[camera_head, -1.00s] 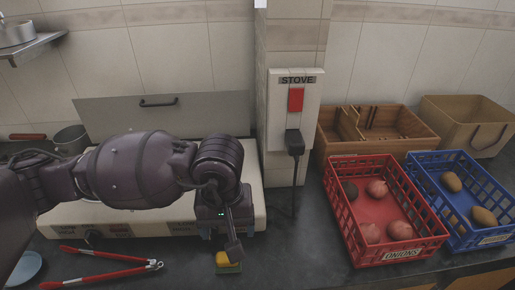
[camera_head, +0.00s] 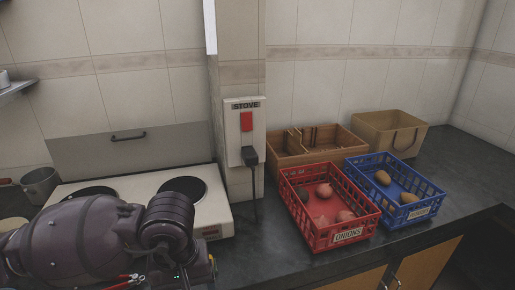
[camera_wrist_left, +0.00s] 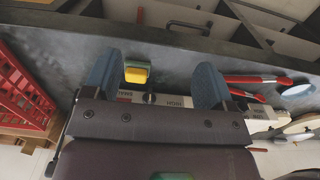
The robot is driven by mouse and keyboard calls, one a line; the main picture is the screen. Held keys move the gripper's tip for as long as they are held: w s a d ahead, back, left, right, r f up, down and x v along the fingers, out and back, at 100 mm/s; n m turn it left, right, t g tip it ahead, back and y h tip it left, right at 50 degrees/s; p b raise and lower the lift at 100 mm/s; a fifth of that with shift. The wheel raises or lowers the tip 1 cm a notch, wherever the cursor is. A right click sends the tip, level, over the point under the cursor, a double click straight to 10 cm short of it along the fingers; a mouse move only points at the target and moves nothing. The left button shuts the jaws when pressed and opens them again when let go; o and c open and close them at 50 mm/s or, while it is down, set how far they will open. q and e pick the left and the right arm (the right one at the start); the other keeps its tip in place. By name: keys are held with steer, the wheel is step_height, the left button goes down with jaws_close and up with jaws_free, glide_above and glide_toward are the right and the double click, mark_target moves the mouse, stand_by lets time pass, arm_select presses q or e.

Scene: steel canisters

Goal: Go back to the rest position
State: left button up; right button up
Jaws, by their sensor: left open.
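My left arm crosses the lower left of the head view, in front of the stove (camera_head: 215,212). Its fingertips are below the picture edge there. In the left wrist view my left gripper (camera_wrist_left: 158,66) is open, with its two blue fingers wide apart. A yellow and green sponge (camera_wrist_left: 136,73) shows between the fingers in that picture. It appears to lie on the counter beyond them, and the fingers hold nothing. My right gripper is not in either view.
Red tongs (camera_wrist_left: 257,79) lie on the counter near a pale blue dish (camera_wrist_left: 298,89). A red crate (camera_head: 318,232) and a blue crate (camera_head: 420,188) stand right of the stove switch (camera_head: 247,122). Wooden and tan boxes (camera_head: 388,128) stand behind. The counter at far right is clear.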

arm_select(q)
steer(key=s+d+r+n+g+h, duration=0.2)
steer(key=s+d+n+g+h, duration=0.15)
steer(key=d+n+h, duration=0.35)
steer(key=s+d+r+n+g+h, duration=0.2)
steer(key=s+d+n+h, duration=0.35)
steer(key=h, duration=0.35)
steer(key=w+a+f+n+t+h, duration=0.15)
steer(key=w+a+n+t, duration=0.25)
steer(key=n+t, duration=0.7)
steer(key=w+a+n+t+h, duration=0.3)
steer(key=n+t, duration=0.4)
steer(key=n, duration=0.8)
steer(key=w+a+f+n+t+y, duration=0.3)
steer(key=a+f+n+t+y, duration=0.3)
steer(key=n+y, duration=0.5)
steer(key=s+a+f+n+g+y, duration=0.3)
steer(key=s+a+f+n, duration=0.3)
steer(key=f+n, duration=0.3)
steer(key=s+a+f+n+g+y, duration=0.4)
steer(key=s+a+f+n+y, duration=0.2)
steer(key=s+a+f+n, duration=0.1)
step_height(320, 180, down, 4)
steer(key=shift+a+r+n, duration=0.25)
steer(key=shift+a+n, duration=0.3)
steer(key=shift+n, duration=0.5)
steer(key=shift+g+y, duration=0.25)
